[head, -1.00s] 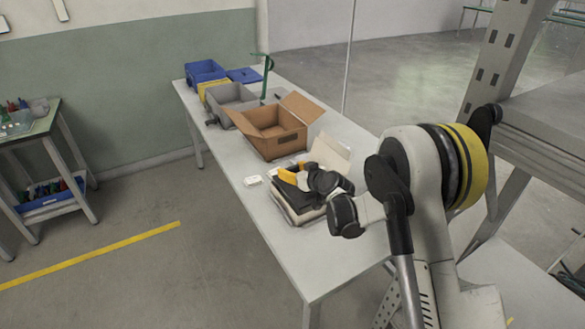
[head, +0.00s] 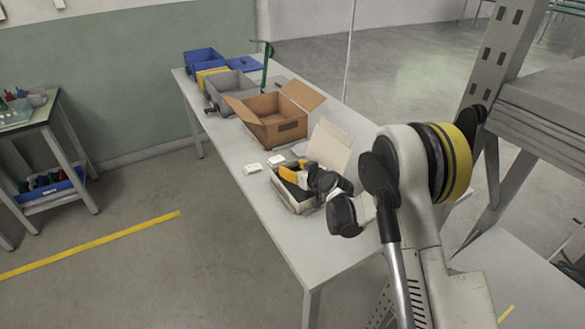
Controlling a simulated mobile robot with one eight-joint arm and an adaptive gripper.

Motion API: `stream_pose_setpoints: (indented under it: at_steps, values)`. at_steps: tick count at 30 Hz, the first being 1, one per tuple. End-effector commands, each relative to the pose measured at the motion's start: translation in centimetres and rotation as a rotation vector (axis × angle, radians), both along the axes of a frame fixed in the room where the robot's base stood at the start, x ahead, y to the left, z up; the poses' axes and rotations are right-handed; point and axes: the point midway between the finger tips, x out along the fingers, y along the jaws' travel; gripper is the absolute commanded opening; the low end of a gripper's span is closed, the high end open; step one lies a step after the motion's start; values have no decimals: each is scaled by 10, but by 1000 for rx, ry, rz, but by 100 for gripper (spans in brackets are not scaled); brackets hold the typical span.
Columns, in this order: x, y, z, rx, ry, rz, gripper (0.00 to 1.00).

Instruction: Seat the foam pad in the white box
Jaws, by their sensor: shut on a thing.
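The white box (head: 302,207) stands on the near part of the long table, with its lid (head: 329,148) raised at the back right. The dark foam pad (head: 287,188) shows inside the box's walls, low in the opening. My gripper (head: 287,174), with yellow-orange fingers, is over the box and shut on the pad. My wrist and gripper hide the right part of the pad and box. I cannot tell whether the pad lies flat against the bottom.
Two small white items (head: 252,168) (head: 276,160) lie left of and behind the box. An open cardboard box (head: 262,132) stands farther back, with a grey bin (head: 229,92) and blue bin (head: 203,62) beyond. The table's front left is clear.

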Motion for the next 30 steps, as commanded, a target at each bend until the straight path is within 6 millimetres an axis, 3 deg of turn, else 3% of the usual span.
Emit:
stream_pose_setpoints:
  at_steps: [30]
  values:
    - [0, 0, -8, 0, 0, 0, 36]
